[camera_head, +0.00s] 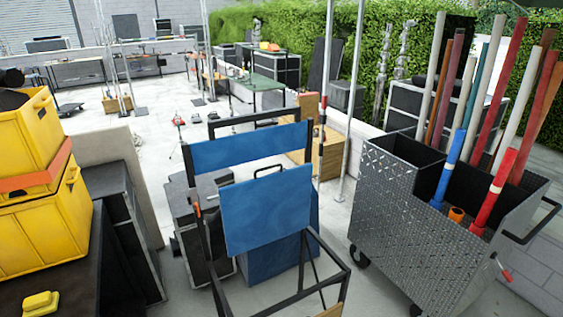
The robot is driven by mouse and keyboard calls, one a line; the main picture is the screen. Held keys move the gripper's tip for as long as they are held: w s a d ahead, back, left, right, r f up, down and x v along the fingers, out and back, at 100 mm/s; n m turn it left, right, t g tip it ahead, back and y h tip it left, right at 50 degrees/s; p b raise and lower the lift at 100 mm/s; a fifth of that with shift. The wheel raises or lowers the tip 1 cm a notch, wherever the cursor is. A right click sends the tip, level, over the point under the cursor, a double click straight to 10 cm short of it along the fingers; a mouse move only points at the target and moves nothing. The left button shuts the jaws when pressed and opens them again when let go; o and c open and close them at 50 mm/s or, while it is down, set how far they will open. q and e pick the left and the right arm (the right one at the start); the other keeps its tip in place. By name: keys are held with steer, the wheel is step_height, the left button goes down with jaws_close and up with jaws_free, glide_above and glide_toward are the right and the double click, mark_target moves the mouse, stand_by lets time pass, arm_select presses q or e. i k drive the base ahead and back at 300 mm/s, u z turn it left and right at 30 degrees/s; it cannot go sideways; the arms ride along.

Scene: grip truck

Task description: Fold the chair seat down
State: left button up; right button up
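A tall chair with a black frame (338,281) stands upright in the middle of the head view. Its blue backrest (250,148) spans the upper frame. The blue seat panel (268,210) stands nearly upright below the backrest, with its broad face toward me. A dark handle-like loop shows at the seat's top edge. The lower part of the chair frame runs out of the picture at the bottom. Neither of my grippers is in view, and nothing visible touches the seat.
A metal cart (395,213) holding several coloured poles stands close on the right. Stacked yellow crates (42,225) and black cases (130,235) are on the left. A blue box (262,268) and dark cases stand behind the chair. Pale open floor lies farther back.

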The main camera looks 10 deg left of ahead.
mark_target(256, 212)
steer(key=u, duration=0.35)
steer(key=i, duration=0.65)
steer(key=u, duration=0.6)
